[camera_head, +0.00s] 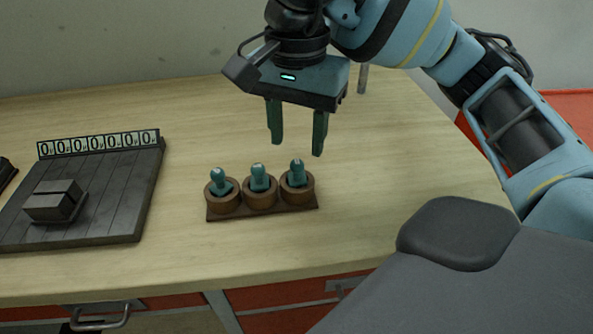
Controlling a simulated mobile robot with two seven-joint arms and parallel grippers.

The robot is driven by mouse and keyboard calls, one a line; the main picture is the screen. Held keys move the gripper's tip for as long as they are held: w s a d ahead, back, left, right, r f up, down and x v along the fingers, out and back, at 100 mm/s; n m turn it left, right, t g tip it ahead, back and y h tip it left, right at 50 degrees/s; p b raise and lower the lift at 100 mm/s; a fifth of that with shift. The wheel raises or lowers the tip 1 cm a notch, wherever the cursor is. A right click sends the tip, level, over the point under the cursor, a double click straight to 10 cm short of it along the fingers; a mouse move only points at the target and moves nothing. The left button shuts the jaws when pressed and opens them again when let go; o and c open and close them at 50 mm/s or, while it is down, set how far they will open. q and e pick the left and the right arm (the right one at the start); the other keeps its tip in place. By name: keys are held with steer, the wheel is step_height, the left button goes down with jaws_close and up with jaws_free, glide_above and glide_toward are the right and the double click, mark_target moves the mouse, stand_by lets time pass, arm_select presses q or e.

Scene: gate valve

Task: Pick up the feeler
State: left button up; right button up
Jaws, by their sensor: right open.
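Three teal knobbed pegs stand in round brown cups on a dark wooden base (262,210). They are the left peg (219,183), the middle peg (259,180) and the right peg (297,174). I cannot tell which of them is the feeler, or if any is. My right gripper (297,148) is open and empty, fingers pointing down. In the picture its fingertips are just above the right peg, one to each side and apart from it. My left gripper is not in view.
A dark slatted board (120,200) with a row of zero digits (98,144) and a grey block (54,203) lies at the left. A thin grey post (363,79) stands behind my right gripper. The wooden tabletop (400,150) is clear right of the cups.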

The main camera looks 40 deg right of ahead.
mark_target(297, 161)
steer(key=shift+w+d+f+b, duration=0.15)
steer(key=shift+d+f+b, duration=0.05)
steer(key=shift+f, duration=1.2)
steer(key=shift+w+d+f+b, duration=0.15)
steer(key=shift+f, duration=1.75)
steer(key=shift+c, duration=0.5)
jaws_close()
